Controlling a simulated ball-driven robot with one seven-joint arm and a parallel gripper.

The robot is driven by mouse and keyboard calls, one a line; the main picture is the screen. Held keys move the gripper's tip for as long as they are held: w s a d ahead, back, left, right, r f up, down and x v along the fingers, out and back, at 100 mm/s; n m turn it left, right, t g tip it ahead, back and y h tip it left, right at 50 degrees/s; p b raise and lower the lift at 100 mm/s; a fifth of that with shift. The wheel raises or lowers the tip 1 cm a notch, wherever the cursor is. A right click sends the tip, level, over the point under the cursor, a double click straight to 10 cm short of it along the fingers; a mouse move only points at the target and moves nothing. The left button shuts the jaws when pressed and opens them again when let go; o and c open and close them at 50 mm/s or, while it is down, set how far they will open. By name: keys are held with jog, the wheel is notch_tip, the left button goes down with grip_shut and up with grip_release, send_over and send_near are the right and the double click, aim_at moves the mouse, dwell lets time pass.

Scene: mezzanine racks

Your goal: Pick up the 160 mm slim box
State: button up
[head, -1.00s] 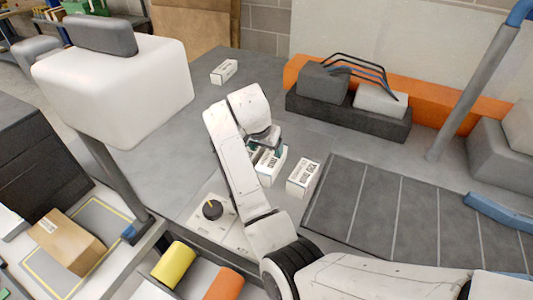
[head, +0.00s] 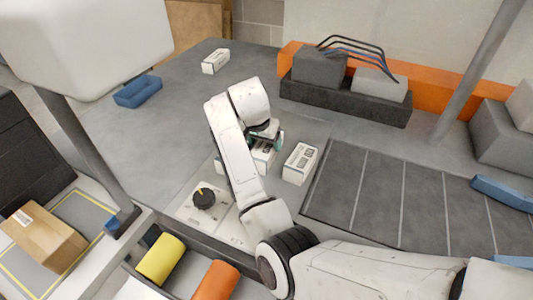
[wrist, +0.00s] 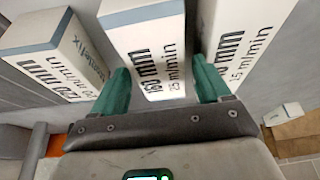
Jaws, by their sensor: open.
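The 160 mm slim box (wrist: 150,50) is the middle of three white printed boxes in the wrist view, with a grey-blue edge band. In the head view, a white box (head: 263,157) stands under my gripper (head: 268,136), partly hidden by it. In the wrist view my gripper (wrist: 161,66) is open, its two green fingers on either side of the middle box. I cannot tell whether they touch it. A box marked 120 mm (wrist: 50,55) is close on the left, and another box (wrist: 245,40) is close on the right, its first digits hard to read.
Another white box (head: 300,163) stands right of my gripper in the head view. A lone white box (head: 215,61) lies farther back. A black knob (head: 204,198) is on a panel in front.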

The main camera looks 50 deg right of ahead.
aim_at(266, 144)
jog(key=shift+b+x, duration=1.6)
jog(key=shift+x, duration=0.35)
jog(key=shift+r, duration=0.1)
jog(key=shift+s, duration=0.1)
jog(key=shift+c, duration=0.4)
jog(key=c, duration=0.9)
